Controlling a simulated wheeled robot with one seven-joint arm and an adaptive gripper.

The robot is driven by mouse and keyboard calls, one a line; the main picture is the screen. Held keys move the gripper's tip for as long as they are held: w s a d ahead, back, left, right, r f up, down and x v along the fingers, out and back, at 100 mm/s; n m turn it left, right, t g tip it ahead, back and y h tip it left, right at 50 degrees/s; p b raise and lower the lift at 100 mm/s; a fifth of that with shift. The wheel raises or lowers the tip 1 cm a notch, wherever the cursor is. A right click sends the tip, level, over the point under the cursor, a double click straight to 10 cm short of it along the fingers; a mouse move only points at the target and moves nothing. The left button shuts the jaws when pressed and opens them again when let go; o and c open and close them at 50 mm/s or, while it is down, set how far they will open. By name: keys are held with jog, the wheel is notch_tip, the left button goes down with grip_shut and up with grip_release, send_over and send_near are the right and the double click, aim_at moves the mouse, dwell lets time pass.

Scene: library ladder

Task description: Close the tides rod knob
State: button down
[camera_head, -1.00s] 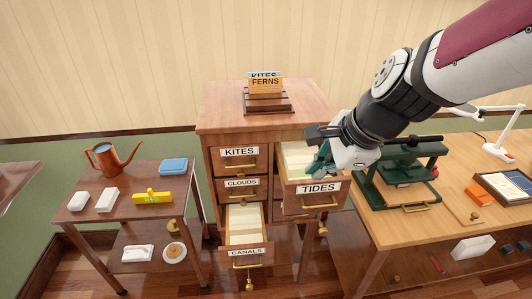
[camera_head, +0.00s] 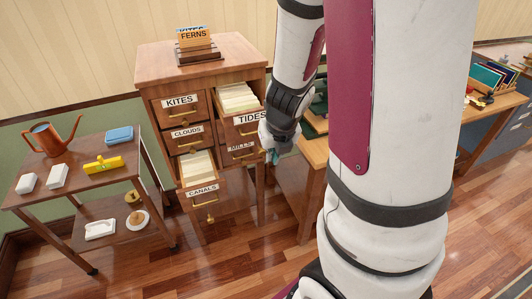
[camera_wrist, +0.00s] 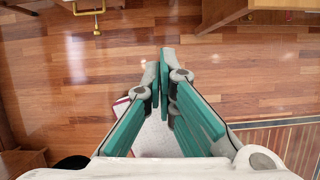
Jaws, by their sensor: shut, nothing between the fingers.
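The TIDES drawer (camera_head: 250,118) stands pulled out at the upper right of the wooden card cabinet in the head view, with pale cards (camera_head: 238,97) inside. I cannot make out its rod knob in the head view. My gripper (camera_head: 272,157) is to the right of and below the TIDES label, with its teal fingers partly hidden by the wrist. In the wrist view, the fingers (camera_wrist: 164,58) are shut and empty above the floor. A brass pull with a small knob (camera_wrist: 97,32) shows at the top left there; I cannot tell which drawer it belongs to.
The CANALS drawer (camera_head: 201,190) is also pulled out, with a brass knob (camera_head: 210,219) beneath it. A small table (camera_head: 80,182) stands at left, and a wooden bench (camera_head: 302,180) is behind my arm. The wooden floor (camera_head: 250,265) in front is clear.

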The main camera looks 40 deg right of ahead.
jog(key=w+d+f+b, duration=0.2)
jog(key=w+f+b, duration=0.4)
jog(key=f, duration=0.1)
jog(key=shift+w+f, duration=0.25)
jog(key=shift+d, duration=0.1)
dwell(0.4)
jog(key=w+d+p, duration=0.1)
jog(key=w+p, duration=0.1)
jog(key=w, duration=0.4)
jog(key=shift+w+d, duration=0.15)
jog(key=shift+d, duration=0.25)
